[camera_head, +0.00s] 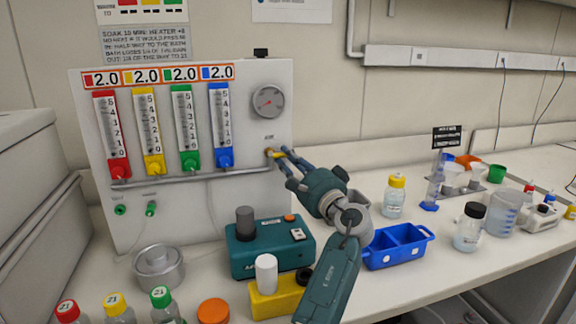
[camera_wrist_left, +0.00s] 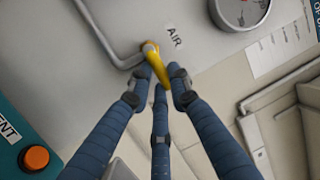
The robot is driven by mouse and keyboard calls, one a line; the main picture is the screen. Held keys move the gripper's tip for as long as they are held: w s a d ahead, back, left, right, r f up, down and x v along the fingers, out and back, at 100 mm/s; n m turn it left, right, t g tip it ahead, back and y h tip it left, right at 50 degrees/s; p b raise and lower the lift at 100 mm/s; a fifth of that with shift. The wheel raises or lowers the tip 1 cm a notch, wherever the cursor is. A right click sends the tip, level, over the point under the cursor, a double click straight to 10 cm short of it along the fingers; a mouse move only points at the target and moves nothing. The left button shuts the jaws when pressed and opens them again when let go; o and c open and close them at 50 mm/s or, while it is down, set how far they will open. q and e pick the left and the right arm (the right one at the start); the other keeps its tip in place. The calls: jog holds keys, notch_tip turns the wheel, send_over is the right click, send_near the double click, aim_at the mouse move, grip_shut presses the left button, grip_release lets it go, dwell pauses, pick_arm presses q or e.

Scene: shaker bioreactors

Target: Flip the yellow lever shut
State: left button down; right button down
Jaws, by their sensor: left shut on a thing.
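The yellow lever (camera_wrist_left: 160,64) sits on a brass valve at the end of a grey pipe on the white panel, under the label "AIR". In the head view the lever (camera_head: 275,153) shows at the panel's right side, partly hidden by my fingers. My left gripper (camera_head: 279,156) reaches it from the right. In the left wrist view its blue fingers (camera_wrist_left: 163,88) are closed around the lever's lower end, which points down and slightly right in that picture. My right gripper is not in view.
A pressure gauge (camera_head: 267,101) is above the valve. Four-colour flowmeters stand left of it, including a blue one (camera_head: 221,125). Bottles and beakers fill the bench at right.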

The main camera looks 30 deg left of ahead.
pick_arm(q)
jog(key=shift+r, duration=0.15)
jog(key=c, duration=1.6)
grip_release()
jog(key=shift+a, duration=0.15)
jog(key=v, duration=0.7)
jog(key=shift+s+d, duration=0.1)
jog(key=shift+d, duration=0.15)
